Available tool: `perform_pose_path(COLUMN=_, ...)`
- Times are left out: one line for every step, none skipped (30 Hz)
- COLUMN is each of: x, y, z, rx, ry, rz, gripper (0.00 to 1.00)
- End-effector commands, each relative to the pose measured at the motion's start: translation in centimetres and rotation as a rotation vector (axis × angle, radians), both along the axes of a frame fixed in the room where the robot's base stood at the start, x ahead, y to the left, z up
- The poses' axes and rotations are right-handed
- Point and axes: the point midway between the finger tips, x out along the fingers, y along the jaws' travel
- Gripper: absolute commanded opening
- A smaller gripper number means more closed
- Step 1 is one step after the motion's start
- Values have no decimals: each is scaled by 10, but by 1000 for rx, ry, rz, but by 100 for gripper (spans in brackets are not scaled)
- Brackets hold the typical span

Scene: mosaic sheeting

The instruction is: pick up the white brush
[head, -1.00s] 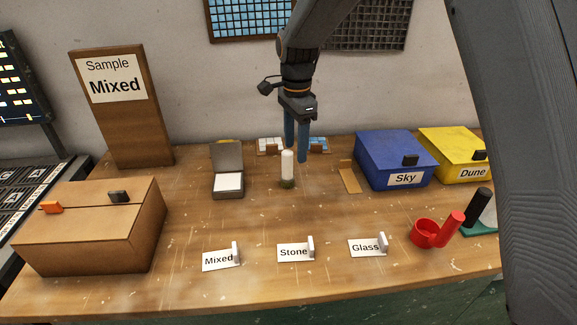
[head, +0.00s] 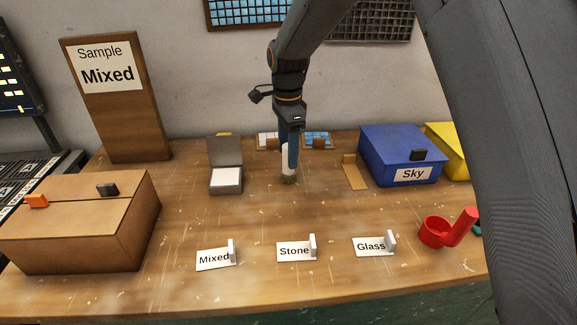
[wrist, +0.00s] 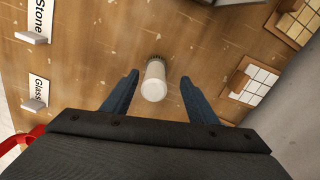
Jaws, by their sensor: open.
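The white brush (head: 287,162) stands upright on the wooden table, its dark greenish bristles (head: 288,180) down on the wood. It also shows in the wrist view (wrist: 153,85), seen mostly from above, between the lines of my two fingers and a little beyond their tips. My gripper (head: 292,160) is open with its blue fingers pointing down at the brush. In the head view a finger overlaps the brush's handle. In the wrist view the open fingers (wrist: 160,80) have one tip on each side of the brush, with space between; no contact shows.
A grey open box (head: 226,182) stands left of the brush, and tile trays (head: 317,140) lie behind it. A tan stand (head: 354,175) and the blue Sky box (head: 400,150) are to the right. Label cards (head: 296,251) and a red cup (head: 436,232) are in front.

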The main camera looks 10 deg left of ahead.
Motion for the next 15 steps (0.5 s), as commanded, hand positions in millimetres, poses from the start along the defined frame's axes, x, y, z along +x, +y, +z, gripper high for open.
perform_pose_path(x=-1, y=-1, z=-4, rx=-1, ry=2, rz=0, gripper=53)
perform_pose_path(x=-1, y=-1, z=-7, rx=-1, ry=3, rz=0, gripper=53)
perform_pose_path(x=-2, y=-1, z=-10, rx=-1, ry=3, rz=0, gripper=53)
perform_pose_path(x=-3, y=-1, z=-13, rx=-1, ry=2, rz=0, gripper=53)
perform_pose_path(x=-4, y=-1, z=-16, rx=-1, ry=3, rz=0, gripper=53)
perform_pose_path(x=-6, y=-2, z=-22, rx=-2, ry=4, rz=0, gripper=53)
perform_pose_path(x=-7, y=-2, z=-27, rx=-2, ry=4, rz=0, gripper=53)
perform_pose_path(x=-9, y=-2, z=-31, rx=-2, ry=4, rz=0, gripper=53)
perform_pose_path(x=-10, y=-3, z=-36, rx=-2, ry=4, rz=0, gripper=53)
perform_pose_path(x=-10, y=-3, z=-41, rx=-1, ry=3, rz=0, gripper=53)
perform_pose_path(x=-9, y=-2, z=-45, rx=-1, ry=3, rz=0, gripper=53)
perform_pose_path(x=-9, y=-2, z=-50, rx=-1, ry=2, rz=0, gripper=53)
perform_pose_path(x=-9, y=-2, z=-52, rx=0, ry=1, rz=0, gripper=53)
perform_pose_path(x=-9, y=-2, z=-55, rx=0, ry=1, rz=0, gripper=53)
perform_pose_path(x=-9, y=-2, z=-57, rx=0, ry=1, rz=0, gripper=53)
